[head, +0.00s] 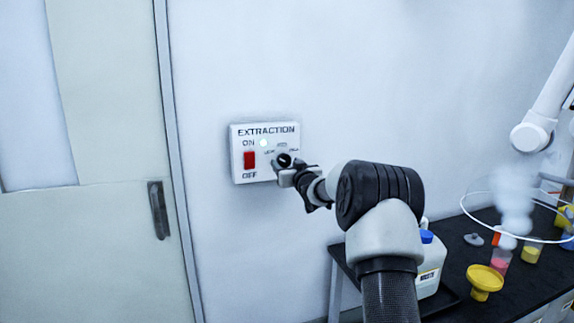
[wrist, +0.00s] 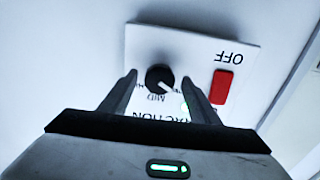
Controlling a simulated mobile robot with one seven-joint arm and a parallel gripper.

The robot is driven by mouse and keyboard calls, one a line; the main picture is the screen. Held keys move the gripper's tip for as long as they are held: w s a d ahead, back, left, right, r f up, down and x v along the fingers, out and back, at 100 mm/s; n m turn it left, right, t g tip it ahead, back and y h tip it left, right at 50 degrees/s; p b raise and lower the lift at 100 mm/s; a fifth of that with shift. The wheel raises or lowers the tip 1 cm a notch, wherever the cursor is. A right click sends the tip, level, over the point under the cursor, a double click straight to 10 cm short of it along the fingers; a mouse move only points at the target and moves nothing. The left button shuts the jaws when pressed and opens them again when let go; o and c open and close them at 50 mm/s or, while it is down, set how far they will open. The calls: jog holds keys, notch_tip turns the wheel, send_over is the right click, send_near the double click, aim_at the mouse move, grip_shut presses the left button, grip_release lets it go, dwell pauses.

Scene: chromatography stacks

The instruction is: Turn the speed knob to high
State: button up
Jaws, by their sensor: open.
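The speed knob (head: 284,160) is a round black dial on the white EXTRACTION panel (head: 238,172). In the wrist view, turned upside down, the knob (wrist: 158,76) has a white mark pointing to the lower right, on the red-switch side of the MID label. The other labels are partly hidden or too small to read. My gripper (head: 284,172) is at the panel. In the wrist view my gripper (wrist: 160,77) is open, with one finger on each side of the knob and visible gaps between.
A red ON/OFF rocker switch (head: 250,160) and a lit lamp (head: 264,142) share the panel. A door (head: 110,240) is at the left. A dark bench (head: 452,290) at the lower right holds a jug (head: 432,262), a yellow funnel (head: 484,280) and beakers.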

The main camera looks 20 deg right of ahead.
jog(key=c, duration=1.1)
jog(key=shift+o, duration=0.2)
